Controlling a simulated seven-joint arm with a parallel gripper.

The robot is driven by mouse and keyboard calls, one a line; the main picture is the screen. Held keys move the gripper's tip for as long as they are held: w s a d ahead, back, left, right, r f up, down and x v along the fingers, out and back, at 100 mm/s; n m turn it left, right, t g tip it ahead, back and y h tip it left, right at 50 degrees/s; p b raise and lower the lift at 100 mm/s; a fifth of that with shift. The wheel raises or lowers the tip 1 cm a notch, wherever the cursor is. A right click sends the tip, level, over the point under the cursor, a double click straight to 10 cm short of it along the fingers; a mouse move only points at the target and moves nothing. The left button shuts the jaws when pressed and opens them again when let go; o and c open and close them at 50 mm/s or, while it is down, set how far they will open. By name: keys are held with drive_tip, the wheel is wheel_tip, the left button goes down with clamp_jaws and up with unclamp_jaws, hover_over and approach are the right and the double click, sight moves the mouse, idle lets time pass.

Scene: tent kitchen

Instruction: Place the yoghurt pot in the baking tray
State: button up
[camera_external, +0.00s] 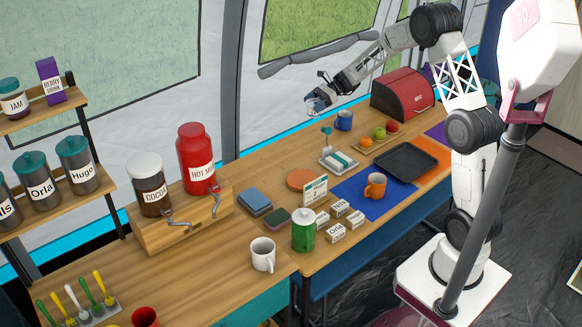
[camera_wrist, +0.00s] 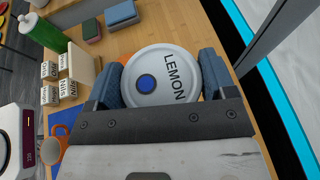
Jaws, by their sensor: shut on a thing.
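The yoghurt pot (camera_wrist: 160,75) shows in the wrist view as a round white lid with a blue dot and the word LEMON. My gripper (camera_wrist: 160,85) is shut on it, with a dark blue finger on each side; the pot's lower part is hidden. In the external view my gripper (camera_external: 320,104) is above the far edge of the table, left of the blue mug, and the pot is too small there to make out clearly. The black baking tray (camera_external: 412,163) lies flat and empty on the right part of the table, away from my gripper.
A blue mug (camera_external: 344,121), a wooden board with fruit (camera_external: 379,138) and a red bread bin (camera_external: 402,95) stand near the tray. An orange mug (camera_external: 375,186) is on a blue mat (camera_external: 347,197) in front of it. A white dish (camera_external: 338,162) lies left of the tray.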

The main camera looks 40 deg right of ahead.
drive_tip(key=s+d+m+t+h, duration=0.2)
drive_tip(key=s+d+m+t, duration=0.2)
drive_tip(key=s+d, duration=1.55)
drive_tip(key=s+d+f+m+t+h, duration=0.1)
drive_tip(key=s+d+m+t+h, duration=0.1)
drive_tip(key=s, duration=1.1)
drive_tip(key=s+d+m+t+h, duration=0.2)
drive_tip(key=s+d+m, duration=0.1)
drive_tip(key=s, duration=1)
wheel_tip(320, 180, down, 16)
drive_tip(key=shift+s+a+r, duration=0.15)
drive_tip(key=shift+s+r, duration=0.05)
drive_tip(key=shift+r, duration=0.05)
hover_over(412, 161)
drive_tip(key=shift+w+f, duration=0.2)
drive_tip(key=shift+f, duration=0.55)
drive_tip(key=shift+f, duration=1.75)
